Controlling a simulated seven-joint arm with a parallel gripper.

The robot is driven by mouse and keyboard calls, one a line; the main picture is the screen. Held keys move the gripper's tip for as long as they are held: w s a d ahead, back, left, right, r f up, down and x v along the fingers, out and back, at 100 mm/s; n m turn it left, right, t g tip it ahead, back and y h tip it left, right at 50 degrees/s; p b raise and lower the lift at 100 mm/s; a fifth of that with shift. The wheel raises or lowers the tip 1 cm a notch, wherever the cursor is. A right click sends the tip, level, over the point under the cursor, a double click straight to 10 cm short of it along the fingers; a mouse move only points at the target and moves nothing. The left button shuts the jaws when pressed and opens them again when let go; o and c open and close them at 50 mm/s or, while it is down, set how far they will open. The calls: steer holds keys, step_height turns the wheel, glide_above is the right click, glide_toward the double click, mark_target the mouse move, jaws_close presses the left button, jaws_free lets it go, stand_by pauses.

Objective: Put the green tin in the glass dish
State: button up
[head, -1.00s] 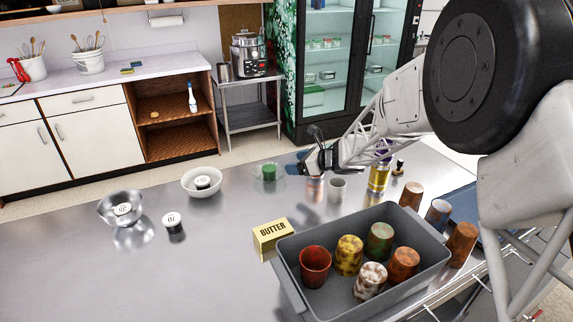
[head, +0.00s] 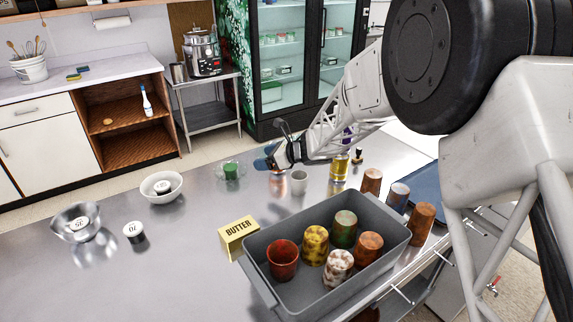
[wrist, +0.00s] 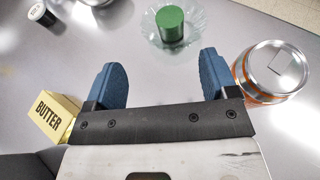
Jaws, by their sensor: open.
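The green tin (head: 231,172) stands upright inside the clear glass dish (head: 218,176) on the steel counter. In the wrist view the green tin (wrist: 170,23) sits near the middle of the glass dish (wrist: 194,42), whose fluted rim surrounds it. My gripper (head: 267,162) is to the right of the dish in the head view, above the counter. In the wrist view my gripper (wrist: 161,70) has its two blue fingers wide apart with nothing between them. The tin and dish lie beyond the fingertips, apart from them.
An orange-and-silver can (wrist: 268,70) stands close to the right finger. A butter box (head: 238,238) and a grey bin (head: 262,288) of cups are nearer.

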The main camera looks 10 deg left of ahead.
steer(key=w+d+r+m+t+h, duration=0.1)
steer(key=d+r+m+t+h, duration=0.4)
steer(key=d+r+m+t, duration=0.75)
steer(key=s+d+r+m+g+h, duration=0.1)
steer(key=s+d+r+m+h, duration=0.15)
steer(key=d+m, duration=0.35)
steer(key=s+d+r+m+g+h, duration=0.1)
steer(key=s+d+m+h, duration=0.15)
steer(key=d+m, duration=0.4)
steer(key=s+d+r+m+g+h, duration=0.1)
steer(key=s+d+r+m+h, duration=0.1)
steer(key=s+d+m, duration=0.4)
steer(key=s+d+m+g+h, duration=0.35)
steer(key=s+d+m, duration=0.7)
steer(key=s, duration=0.35)
steer(key=s+f+m+g+y, duration=0.1)
steer(key=s+m, duration=0.4)
steer(key=s, duration=0.5)
steer(key=s+f+m+g+y, duration=0.1)
steer(key=s+f+m+g, duration=0.2)
steer(key=s+m, duration=0.3)
steer(key=s+d+g, duration=0.1)
steer(key=s, duration=0.3)
steer(key=shift+f, duration=0.15)
